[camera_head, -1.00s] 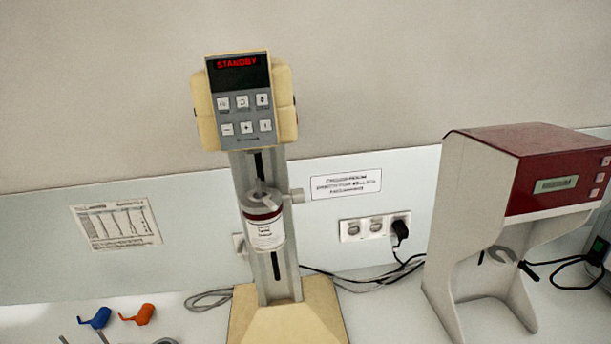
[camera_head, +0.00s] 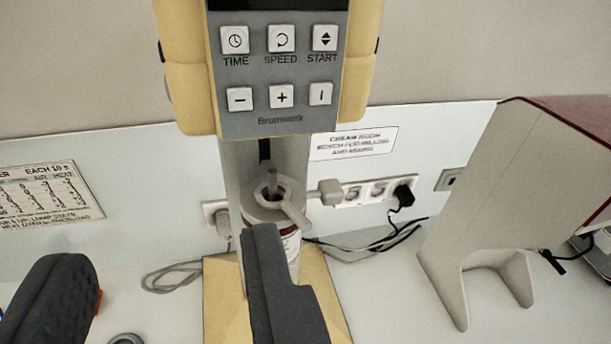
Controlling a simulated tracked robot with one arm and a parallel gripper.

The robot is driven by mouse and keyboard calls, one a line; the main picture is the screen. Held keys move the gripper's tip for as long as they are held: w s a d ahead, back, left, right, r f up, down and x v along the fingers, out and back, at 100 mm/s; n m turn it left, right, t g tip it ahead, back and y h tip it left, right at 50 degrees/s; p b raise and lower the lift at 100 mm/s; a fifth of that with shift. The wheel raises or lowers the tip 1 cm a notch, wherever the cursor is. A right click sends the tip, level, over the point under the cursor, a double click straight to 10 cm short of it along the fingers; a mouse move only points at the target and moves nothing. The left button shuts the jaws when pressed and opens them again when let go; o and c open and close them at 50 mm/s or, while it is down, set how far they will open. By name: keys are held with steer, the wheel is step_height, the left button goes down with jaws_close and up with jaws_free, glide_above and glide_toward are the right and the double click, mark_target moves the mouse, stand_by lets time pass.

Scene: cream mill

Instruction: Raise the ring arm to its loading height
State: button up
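The cream mill stands ahead, with a grey key panel (camera_head: 280,70) on its cream head (camera_head: 185,60). Below the head, the ring arm (camera_head: 268,210) sits on the slotted column (camera_head: 236,165), with a pale lever across its front and a knob (camera_head: 331,191) at its right. A labelled jar (camera_head: 290,243) hangs under the ring, mostly hidden by my right finger. My gripper (camera_head: 165,258) is open and empty. Its right finger overlaps the column and jar in the picture, and its left finger is well to the left; I cannot tell whether anything touches.
A white and red machine (camera_head: 500,200) stands at the right. Wall sockets (camera_head: 365,192) with a black plug and loose cables (camera_head: 375,250) lie behind the mill. A printed chart (camera_head: 45,198) is on the panel at the left. My left finger covers part of the bench there.

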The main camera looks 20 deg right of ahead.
steer(key=m+g+y+p, duration=0.2)
steer(key=m+y+p, duration=0.2)
steer(key=m+y, duration=0.7)
glide_toward(344, 198)
steer(key=shift+n+y, duration=0.8)
steer(key=shift+n, duration=0.1)
steer(key=x, duration=0.4)
steer(key=f+p+x, duration=0.1)
steer(key=x, duration=0.6)
steer(key=shift+w+f, duration=0.2)
steer(key=shift+w, duration=0.45)
